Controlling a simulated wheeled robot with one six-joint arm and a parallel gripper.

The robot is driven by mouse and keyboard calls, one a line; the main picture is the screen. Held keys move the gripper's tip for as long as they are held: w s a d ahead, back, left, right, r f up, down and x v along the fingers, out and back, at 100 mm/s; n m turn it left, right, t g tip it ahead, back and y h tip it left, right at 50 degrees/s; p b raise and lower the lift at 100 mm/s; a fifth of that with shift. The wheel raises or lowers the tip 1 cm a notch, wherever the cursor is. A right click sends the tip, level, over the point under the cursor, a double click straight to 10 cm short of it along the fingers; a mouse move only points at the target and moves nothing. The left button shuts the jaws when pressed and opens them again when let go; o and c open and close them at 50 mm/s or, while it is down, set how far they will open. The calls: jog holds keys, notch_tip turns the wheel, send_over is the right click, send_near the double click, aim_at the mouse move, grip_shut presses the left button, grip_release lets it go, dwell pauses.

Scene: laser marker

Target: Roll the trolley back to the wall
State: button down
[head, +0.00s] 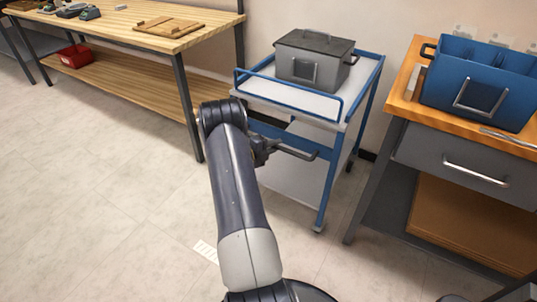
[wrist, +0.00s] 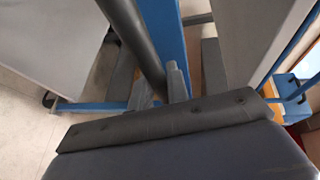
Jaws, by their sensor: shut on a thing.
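The trolley (head: 268,88) has a blue frame and light grey shelves. It stands in the head view between two benches, close to the wall. A grey lidded box (head: 314,58) sits on its top shelf. My gripper (head: 270,147) is at the near side of the trolley, shut on its dark handle (head: 298,153). In the wrist view the dark handle bar (wrist: 136,38) runs down to my gripper's fingers (wrist: 177,84), beside a blue post (wrist: 166,35). My forearm hides part of the trolley's lower left.
A wooden workbench (head: 130,25) stands on the left, with a red bin (head: 75,56) on its lower shelf. An orange-topped bench (head: 405,95) with a blue crate (head: 480,85) is close on the right.

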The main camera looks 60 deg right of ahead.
jog(key=shift+w+d+r, duration=0.1)
jog(key=shift+d, duration=0.3)
jog(key=c, duration=1.4)
grip_release()
jog(key=shift+d, duration=0.15)
jog(key=shift+o, duration=0.2)
jog(key=p+v, duration=0.1)
jog(key=v, duration=1)
jog(key=shift+p, duration=0.3)
jog(key=shift+d, duration=0.15)
